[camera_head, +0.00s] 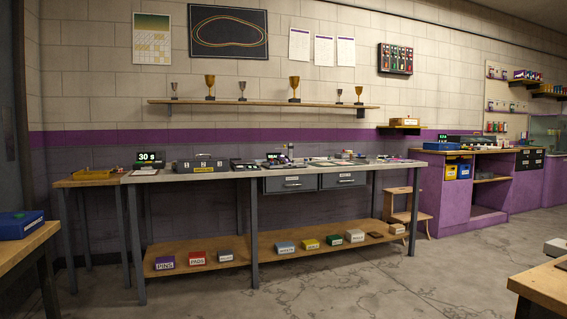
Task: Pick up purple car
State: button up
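I cannot make out a purple car for certain in the head view. Several small items lie on the long grey workbench (225,176), too small to tell apart. Dark and coloured bits sit around its middle and right part. A purple box labelled PINS (165,263) stands at the left of the bench's lower shelf; it is a box, not a car. My gripper and arm do not show in this view.
A grey case (200,163) and a timer reading 30 s (150,157) stand on the bench. A step stool (405,207) stands at its right end, before purple cabinets (478,217). Wooden tables (545,290) intrude at both lower corners. The concrete floor (400,285) between is clear.

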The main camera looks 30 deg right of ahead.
aim_at(285, 160)
jog(key=z, duration=1.4)
jog(key=i+u, duration=0.4)
jog(key=i, duration=2.9)
